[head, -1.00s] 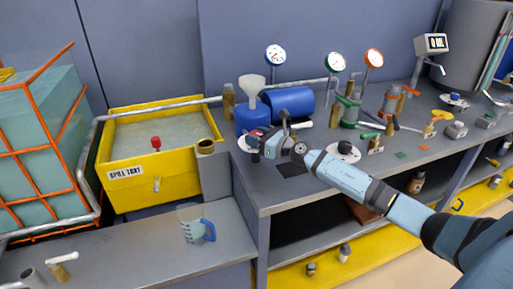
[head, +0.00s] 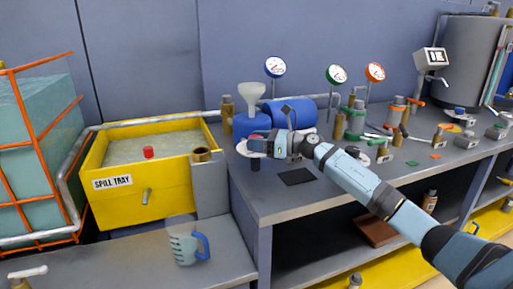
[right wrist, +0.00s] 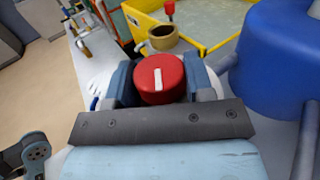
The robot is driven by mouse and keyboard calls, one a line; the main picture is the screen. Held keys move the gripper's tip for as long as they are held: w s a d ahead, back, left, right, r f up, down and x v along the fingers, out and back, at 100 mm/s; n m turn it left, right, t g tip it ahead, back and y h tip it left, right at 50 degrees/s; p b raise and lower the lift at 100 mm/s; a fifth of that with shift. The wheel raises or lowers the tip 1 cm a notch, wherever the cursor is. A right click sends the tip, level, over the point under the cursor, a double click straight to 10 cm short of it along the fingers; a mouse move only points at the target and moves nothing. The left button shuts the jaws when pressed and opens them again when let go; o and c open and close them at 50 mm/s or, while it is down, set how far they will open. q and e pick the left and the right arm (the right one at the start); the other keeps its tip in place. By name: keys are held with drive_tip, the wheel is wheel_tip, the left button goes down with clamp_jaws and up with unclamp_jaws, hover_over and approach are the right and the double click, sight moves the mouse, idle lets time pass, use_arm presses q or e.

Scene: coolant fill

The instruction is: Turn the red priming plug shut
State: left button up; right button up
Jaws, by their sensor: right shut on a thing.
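The red priming plug (right wrist: 158,78) is a round red cap with a white line across its top. In the right wrist view the line runs nearly straight up and down. My right gripper (right wrist: 163,85) has one finger on each side of the plug and is shut on it. In the head view my right gripper (head: 268,144) is low over the bench, in front of the blue funnel vessel (head: 250,125). The plug is mostly hidden there by the gripper.
The blue vessel stands close to the right of the gripper in the wrist view (right wrist: 280,60). A yellow spill tray (head: 140,185) lies left of the bench, with a measuring jug (head: 185,248) below. Gauges and valves fill the bench's back and right.

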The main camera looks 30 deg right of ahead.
use_arm(q)
drive_tip(key=shift+f, duration=0.2)
use_arm(e)
drive_tip(key=o, duration=0.9)
drive_tip(key=shift+o, duration=0.2)
wheel_tip(320, 180, up, 4)
drive_tip(key=shift+r+p, duration=0.15)
drive_tip(key=shift+p, duration=0.55)
wheel_tip(320, 180, up, 2)
drive_tip(key=shift+r+p, duration=0.2)
drive_tip(key=shift+p, duration=0.15)
use_arm(q)
drive_tip(key=a+f+g+y+p, duration=0.3)
drive_tip(key=f, duration=0.3)
drive_tip(key=shift+s+f, duration=0.15)
drive_tip(key=shift+f, duration=0.1)
use_arm(e)
wheel_tip(320, 180, up, 13)
drive_tip(key=shift+r, duration=0.2)
